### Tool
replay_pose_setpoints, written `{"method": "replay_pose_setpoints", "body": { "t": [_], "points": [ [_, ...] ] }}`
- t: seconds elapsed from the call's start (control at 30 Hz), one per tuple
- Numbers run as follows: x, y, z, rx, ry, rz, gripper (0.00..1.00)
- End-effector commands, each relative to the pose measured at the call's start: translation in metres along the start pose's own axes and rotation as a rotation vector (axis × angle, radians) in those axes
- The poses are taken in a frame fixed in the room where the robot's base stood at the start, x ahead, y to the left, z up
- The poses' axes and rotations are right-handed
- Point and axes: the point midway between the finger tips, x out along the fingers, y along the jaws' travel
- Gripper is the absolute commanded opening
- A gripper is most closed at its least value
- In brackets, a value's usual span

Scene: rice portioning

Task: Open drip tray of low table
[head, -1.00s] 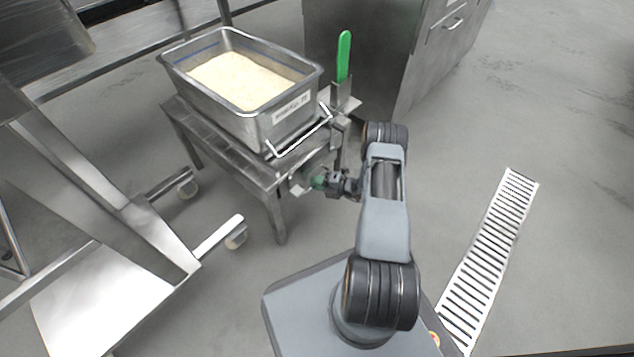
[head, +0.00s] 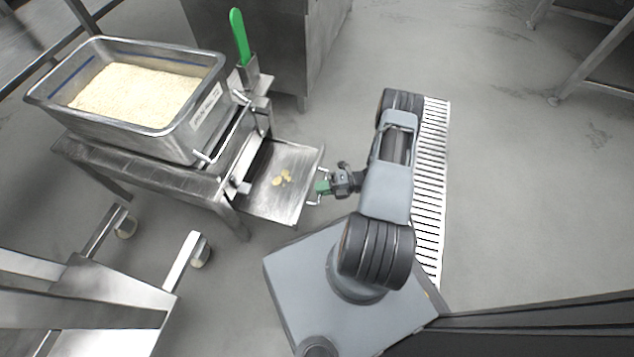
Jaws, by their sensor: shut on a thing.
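The low table (head: 150,165) stands at the left in the head view. Its drip tray (head: 262,205), a flat metal tray with a few pale yellowish bits on it, sticks well out from under the tabletop to the right. My gripper (head: 322,188) is at the tray's outer right end, shut on the tray's handle (head: 316,200). The fingers partly cover the handle. The inner end of the tray is hidden under the table.
A deep steel pan (head: 190,140) of rice (head: 135,93) stands on the table. A green-handled tool (head: 240,36) stands upright in a holder at the table's corner. A wheeled cart frame (head: 180,265) is at lower left. A floor drain grate (head: 431,165) lies right of my arm.

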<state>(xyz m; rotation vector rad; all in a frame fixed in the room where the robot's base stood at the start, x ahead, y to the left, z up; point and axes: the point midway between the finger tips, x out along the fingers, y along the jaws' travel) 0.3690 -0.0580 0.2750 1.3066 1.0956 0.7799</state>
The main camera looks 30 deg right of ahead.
Motion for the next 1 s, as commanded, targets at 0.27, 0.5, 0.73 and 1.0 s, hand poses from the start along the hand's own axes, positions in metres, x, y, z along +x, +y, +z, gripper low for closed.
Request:
{"method": "replay_pose_setpoints", "body": {
  "t": [0.27, 0.5, 0.73, 1.0],
  "points": [
    [-0.013, -0.002, -0.003, -0.002, 0.006, 0.001, 0.0],
    [-0.015, -0.003, -0.003, 0.0, 0.001, 0.002, 0.0],
    [-0.015, -0.003, -0.003, 0.0, 0.0, 0.002, 0.28],
    [-0.014, -0.003, -0.003, 0.0, 0.0, 0.001, 0.37]
  ]
}}
